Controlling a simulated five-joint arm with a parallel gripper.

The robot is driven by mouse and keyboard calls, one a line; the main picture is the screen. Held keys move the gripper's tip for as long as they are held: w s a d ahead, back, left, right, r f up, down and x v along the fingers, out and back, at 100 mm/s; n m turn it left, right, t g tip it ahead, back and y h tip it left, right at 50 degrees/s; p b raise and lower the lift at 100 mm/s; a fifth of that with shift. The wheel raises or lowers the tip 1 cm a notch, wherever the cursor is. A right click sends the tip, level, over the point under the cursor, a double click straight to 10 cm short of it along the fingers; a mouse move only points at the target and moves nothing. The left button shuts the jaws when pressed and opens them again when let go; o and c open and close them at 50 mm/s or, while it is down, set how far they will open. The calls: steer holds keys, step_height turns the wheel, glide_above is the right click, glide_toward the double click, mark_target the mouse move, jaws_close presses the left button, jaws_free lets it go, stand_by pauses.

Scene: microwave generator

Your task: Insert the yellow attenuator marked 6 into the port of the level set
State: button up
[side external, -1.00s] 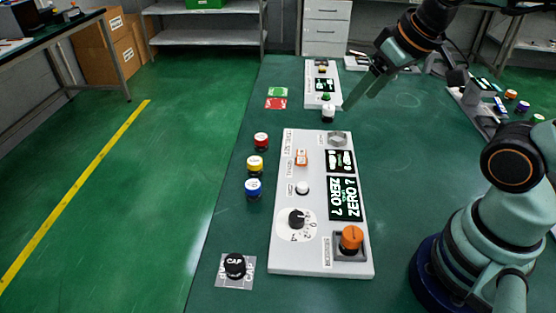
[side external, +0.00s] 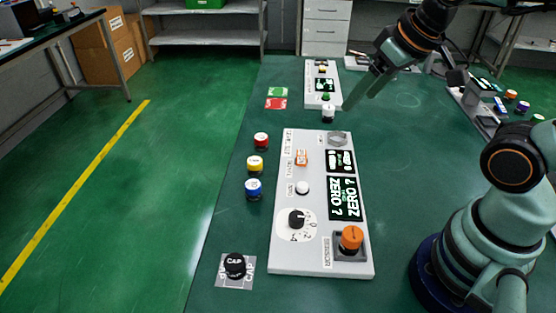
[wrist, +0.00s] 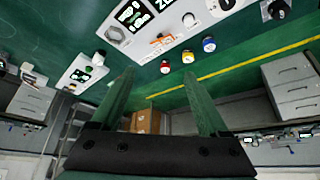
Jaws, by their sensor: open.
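The yellow attenuator (side external: 254,164), with a white top, stands upright on the green table left of the large white panel, between a red and a blue one. Its mark is too small to read. In the wrist view it is the yellow piece (wrist: 188,58) beyond the fingers. The level set panel (side external: 285,255) has a grey ring-shaped port (side external: 337,139) at its far right corner, apparently empty; it also shows in the wrist view (wrist: 115,36). My gripper (side external: 350,103) is open and empty above the table, beyond the panel's far end, away from the attenuator.
A red attenuator (side external: 261,140) and a blue one (side external: 253,189) flank the yellow one closely. A black cap (side external: 235,265) sits on a grey square. A white-topped piece (side external: 328,114) stands below my fingers, near a smaller panel (side external: 311,94).

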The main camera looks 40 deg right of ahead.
steer(key=shift+o, duration=0.5)
steer(key=m+g, duration=0.6)
steer(key=m, duration=0.5)
glide_above(254, 160)
step_height(254, 160, down, 12)
steer(key=f, duration=0.6)
steer(key=shift+d+f, duration=0.1)
steer(key=shift+d, duration=0.25)
steer(key=shift+s+a+f, duration=0.1)
steer(key=shift+a+f, duration=0.1)
steer(key=shift+f, duration=1.1)
steer(key=shift+a+f, duration=0.15)
steer(key=shift+f, duration=1.15)
jaws_close()
